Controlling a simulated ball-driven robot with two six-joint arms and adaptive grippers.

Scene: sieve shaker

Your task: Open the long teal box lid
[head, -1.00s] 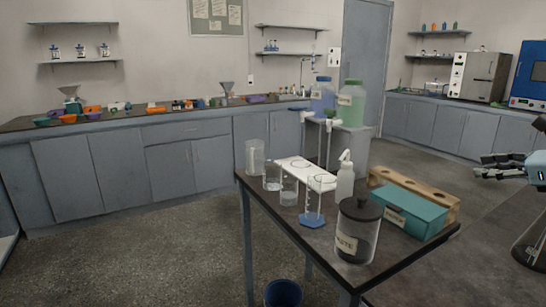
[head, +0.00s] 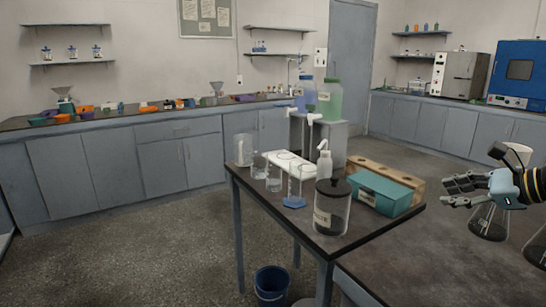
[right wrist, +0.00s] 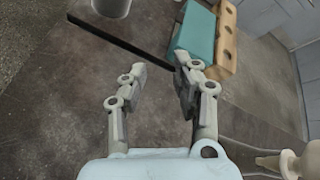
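The long teal box (head: 385,193) sits on the small dark table, its lid shut and a white label on its front. It also shows at the top of the right wrist view (right wrist: 194,36). My right gripper (head: 447,191) is to the right of the box, past the table's edge and apart from it. In the right wrist view its fingers (right wrist: 160,88) are spread with nothing between them. My left gripper is in no view.
A wooden rack (head: 405,178) with holes stands right behind the box. A lidded jar (head: 332,208), a wash bottle (head: 324,165) and several glass vessels crowd the table left of it. Flasks (head: 488,222) stand near my right arm.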

